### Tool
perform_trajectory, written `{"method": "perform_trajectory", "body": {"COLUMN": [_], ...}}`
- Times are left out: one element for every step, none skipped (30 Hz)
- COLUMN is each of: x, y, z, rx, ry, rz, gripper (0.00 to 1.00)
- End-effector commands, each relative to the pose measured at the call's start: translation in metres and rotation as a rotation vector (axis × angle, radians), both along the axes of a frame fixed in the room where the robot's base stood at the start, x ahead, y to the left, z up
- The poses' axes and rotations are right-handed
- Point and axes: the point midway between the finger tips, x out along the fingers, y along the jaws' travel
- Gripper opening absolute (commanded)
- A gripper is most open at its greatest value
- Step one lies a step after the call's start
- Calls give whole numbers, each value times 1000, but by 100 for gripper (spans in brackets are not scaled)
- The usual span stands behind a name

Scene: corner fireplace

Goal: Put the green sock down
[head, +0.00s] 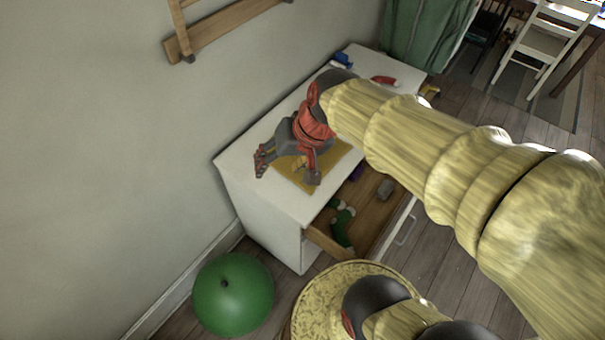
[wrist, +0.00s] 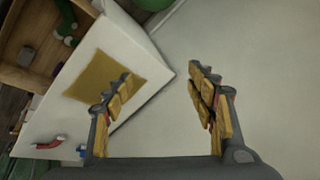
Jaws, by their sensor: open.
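A green sock-like thing with white on it (head: 343,224) lies in the open drawer (head: 372,217) of the white dresser. It also shows at the top left of the wrist view (wrist: 67,22). My gripper (head: 287,170) is over the dresser top, near the wall-side edge and a mustard cloth (head: 297,178). In the wrist view my gripper (wrist: 160,75) has its fingers wide apart with nothing between them. The green thing is apart from my gripper.
A red sock with a white end (head: 385,81) and a blue object (head: 342,60) lie at the far end of the dresser top (head: 238,156). A grey and a purple item share the drawer. A green ball (head: 233,294) is on the floor beside the dresser.

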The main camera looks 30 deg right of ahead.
Motion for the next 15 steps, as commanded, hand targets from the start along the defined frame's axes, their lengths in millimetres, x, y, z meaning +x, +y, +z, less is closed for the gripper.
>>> {"method": "perform_trajectory", "body": {"x": [-16,-26,-37,-44,-51,-59,-64,-68,-72,-74,-76,-78,-79,-79,-79], "y": [4,4,4,2,1,-1,-3,-5,-6,-8,-9,-10,-11,-11,-11], "z": [13,17,24,27,31,35,37,40,42,43,45,45,45,46,46], "rx": [-60,-97,-142,-174,-204,-239,-262,-280,-301,-314,-324,-333,-338,-340,-342], "ry": [-32,-42,-60,-70,-79,-93,-100,-107,-115,-120,-124,-126,-127,-127,-128], "rz": [61,92,128,150,170,193,207,218,230,237,241,245,247,248,248], "gripper": [56,56,56,56,56,56,56,56,56,56,56,56,56,56,56]}}
